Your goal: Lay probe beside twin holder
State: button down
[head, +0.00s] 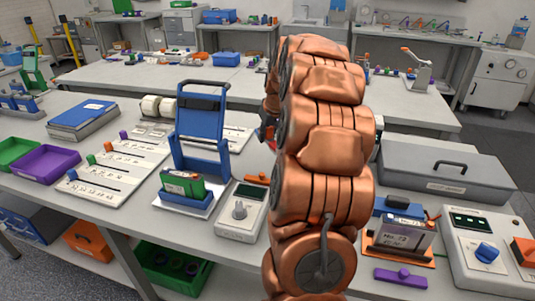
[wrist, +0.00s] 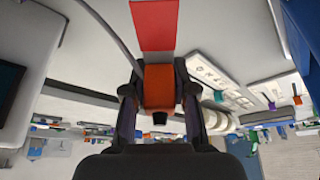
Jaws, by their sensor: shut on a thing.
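My gripper (wrist: 160,92) shows in the wrist view, its two dark fingers shut on the sides of an orange block-like thing, which looks like the probe (wrist: 158,84). A grey cable runs up and left from near it. In the head view my copper arm hides the gripper and the held thing. I cannot tell for sure which thing is the twin holder. An orange stand (head: 397,253) carrying a dark labelled cell block is right of my arm. A blue upright holder (head: 201,122) with a green cell in its base stands left of my arm.
A meter (head: 241,212) with a knob sits left of my arm. A purple piece (head: 400,278) lies before the orange stand. A grey case (head: 447,172) and a control box (head: 480,248) crowd the right. A slotted white board (head: 113,172) lies left. A red strip (wrist: 155,25) shows above the held thing.

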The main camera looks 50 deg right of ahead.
aim_at(265, 159)
jog(key=shift+f+p, duration=0.6)
jog(key=shift+f, duration=3)
jog(key=shift+f, duration=0.1)
jog(key=shift+f, duration=0.1)
jog(key=c, duration=0.9)
grip_release()
jog(key=shift+r, duration=0.2)
